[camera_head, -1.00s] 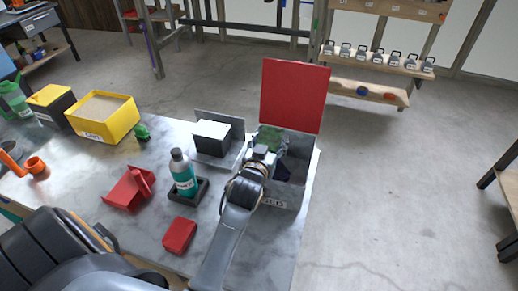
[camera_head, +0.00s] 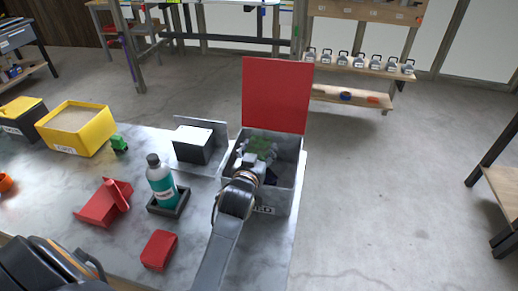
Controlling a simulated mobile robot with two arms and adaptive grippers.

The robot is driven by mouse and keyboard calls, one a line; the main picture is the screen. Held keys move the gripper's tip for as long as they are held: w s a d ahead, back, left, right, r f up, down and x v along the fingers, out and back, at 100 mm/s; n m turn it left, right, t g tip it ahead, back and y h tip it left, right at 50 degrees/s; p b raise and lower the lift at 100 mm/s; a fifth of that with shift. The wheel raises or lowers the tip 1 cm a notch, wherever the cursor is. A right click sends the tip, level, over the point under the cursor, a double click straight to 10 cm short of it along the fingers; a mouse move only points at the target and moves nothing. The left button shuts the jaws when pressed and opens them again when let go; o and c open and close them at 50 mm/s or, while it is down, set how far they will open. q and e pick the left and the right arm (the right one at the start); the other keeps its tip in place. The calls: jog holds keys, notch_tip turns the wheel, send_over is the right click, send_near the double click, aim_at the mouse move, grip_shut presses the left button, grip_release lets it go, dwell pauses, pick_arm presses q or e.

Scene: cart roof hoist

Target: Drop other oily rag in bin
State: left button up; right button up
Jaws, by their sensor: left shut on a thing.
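The grey bin (camera_head: 283,201) stands at the right end of the table with its red lid (camera_head: 275,95) raised at the back. A dark blue cloth-like thing (camera_head: 271,177) lies inside the bin, partly hidden by my arm. My right gripper is not in view.
Left of the bin are a white-topped black box (camera_head: 194,146) in a grey holder, a teal bottle (camera_head: 161,184) in a black tray, a red block (camera_head: 159,250), a red dustpan-like piece (camera_head: 105,204) and a yellow sand box (camera_head: 76,130).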

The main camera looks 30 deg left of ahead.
aim_at(259, 147)
pick_arm(q)
jog(key=shift+r, duration=0.1)
jog(key=o, duration=1.2)
notch_tip(259, 147, up, 10)
